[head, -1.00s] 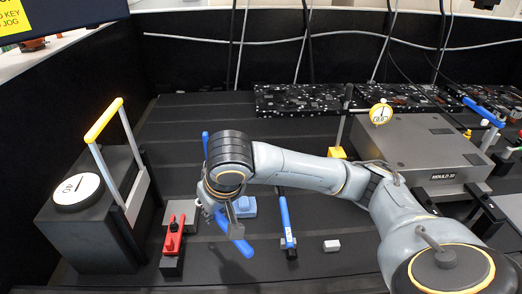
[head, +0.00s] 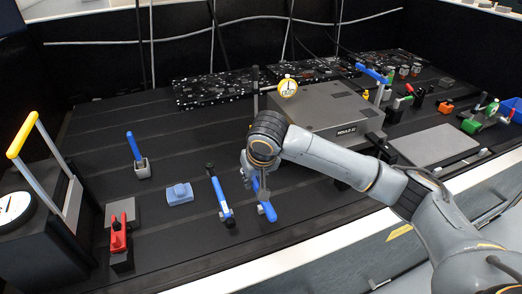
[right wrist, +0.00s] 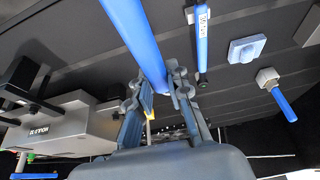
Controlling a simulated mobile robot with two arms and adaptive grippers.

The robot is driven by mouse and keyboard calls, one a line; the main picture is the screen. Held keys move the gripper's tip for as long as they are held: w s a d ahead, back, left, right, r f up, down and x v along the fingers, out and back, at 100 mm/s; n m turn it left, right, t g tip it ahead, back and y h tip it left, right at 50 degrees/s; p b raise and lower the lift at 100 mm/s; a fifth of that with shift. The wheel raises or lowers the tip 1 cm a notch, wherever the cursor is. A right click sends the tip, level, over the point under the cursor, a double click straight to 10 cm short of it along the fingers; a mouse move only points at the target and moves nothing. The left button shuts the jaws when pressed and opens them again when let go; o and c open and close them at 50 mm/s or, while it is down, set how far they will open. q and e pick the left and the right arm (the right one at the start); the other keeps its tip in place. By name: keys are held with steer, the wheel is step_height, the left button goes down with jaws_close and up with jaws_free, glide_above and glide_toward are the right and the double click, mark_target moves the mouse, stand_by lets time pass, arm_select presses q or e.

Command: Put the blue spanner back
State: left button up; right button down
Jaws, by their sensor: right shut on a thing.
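My right gripper (head: 258,180) is shut on a long blue bar, which I take to be the blue spanner (head: 267,210). It holds it over the dark table, right of a blue tool with a white label (head: 220,194). In the right wrist view the spanner (right wrist: 138,42) runs from between the two fingers (right wrist: 158,88) out past the top edge. The wrist hides part of it in the head view, and I cannot tell whether it touches the table. My left gripper is not in view.
A light blue block (head: 179,194) and a blue handle (head: 133,146) upright in a grey socket stand to the left. A red clamp (head: 119,240) is further left. A grey mould box (head: 318,115) stands behind my arm. The table front between the clamp and labelled tool is clear.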

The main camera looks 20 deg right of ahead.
arm_select(q)
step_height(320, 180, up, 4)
steer(key=p, duration=0.3)
arm_select(e)
steer(key=w+d+f, duration=0.3)
steer(key=w, duration=0.9)
steer(key=shift+w+f, duration=0.15)
steer(key=shift+d, duration=0.15)
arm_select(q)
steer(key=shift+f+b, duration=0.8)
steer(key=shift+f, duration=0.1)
arm_select(e)
steer(key=shift+f, duration=3.5)
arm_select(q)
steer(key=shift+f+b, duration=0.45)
arm_select(e)
steer(key=shift+f, duration=1.05)
